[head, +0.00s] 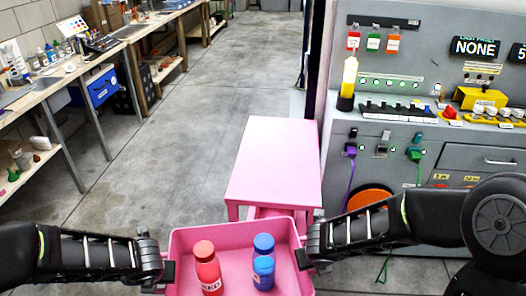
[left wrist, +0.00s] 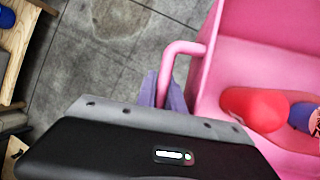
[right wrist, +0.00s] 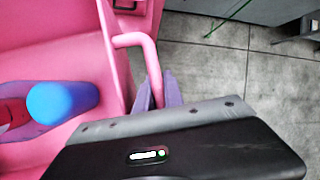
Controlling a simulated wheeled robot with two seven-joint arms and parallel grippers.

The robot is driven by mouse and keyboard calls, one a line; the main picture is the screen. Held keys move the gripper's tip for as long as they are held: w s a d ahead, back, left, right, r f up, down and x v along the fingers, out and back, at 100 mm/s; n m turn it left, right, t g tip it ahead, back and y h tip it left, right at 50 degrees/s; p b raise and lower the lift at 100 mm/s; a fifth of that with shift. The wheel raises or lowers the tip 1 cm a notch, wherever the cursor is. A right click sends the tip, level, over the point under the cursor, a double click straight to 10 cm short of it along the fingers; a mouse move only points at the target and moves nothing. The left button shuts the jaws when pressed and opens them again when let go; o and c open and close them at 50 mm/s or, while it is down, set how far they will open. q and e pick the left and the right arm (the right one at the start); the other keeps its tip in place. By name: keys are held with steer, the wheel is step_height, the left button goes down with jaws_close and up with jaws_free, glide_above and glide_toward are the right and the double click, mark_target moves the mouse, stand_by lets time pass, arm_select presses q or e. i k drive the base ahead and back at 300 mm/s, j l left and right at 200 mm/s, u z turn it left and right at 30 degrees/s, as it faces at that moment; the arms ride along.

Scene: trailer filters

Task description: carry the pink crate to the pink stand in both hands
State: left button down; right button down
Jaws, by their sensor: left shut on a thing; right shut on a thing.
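The pink crate (head: 183,243) is held between my two hands at the bottom of the head view. My left gripper (head: 168,271) is shut on the crate's left handle, which shows in the left wrist view (left wrist: 180,50). My right gripper (head: 304,258) is shut on the right handle, which shows in the right wrist view (right wrist: 140,42). The pink stand (head: 272,160) is straight ahead, just beyond the crate, with a bare flat top. The crate overlaps its near legs in the head view.
A grey panel bench (head: 450,110) with switches, cables and an orange round thing (head: 370,200) stands to the right, close to the stand. A workbench (head: 70,85) with bottles and tools runs along the left. The grey floor (head: 160,150) between is clear.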

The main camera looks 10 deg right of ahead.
mark_target(275, 175)
steer(key=i+l, duration=0.3)
steer(key=i, duration=0.15)
steer(key=i+l, duration=0.25)
steer(key=i, duration=0.2)
steer(key=i+l, duration=0.3)
steer(key=i, duration=0.2)
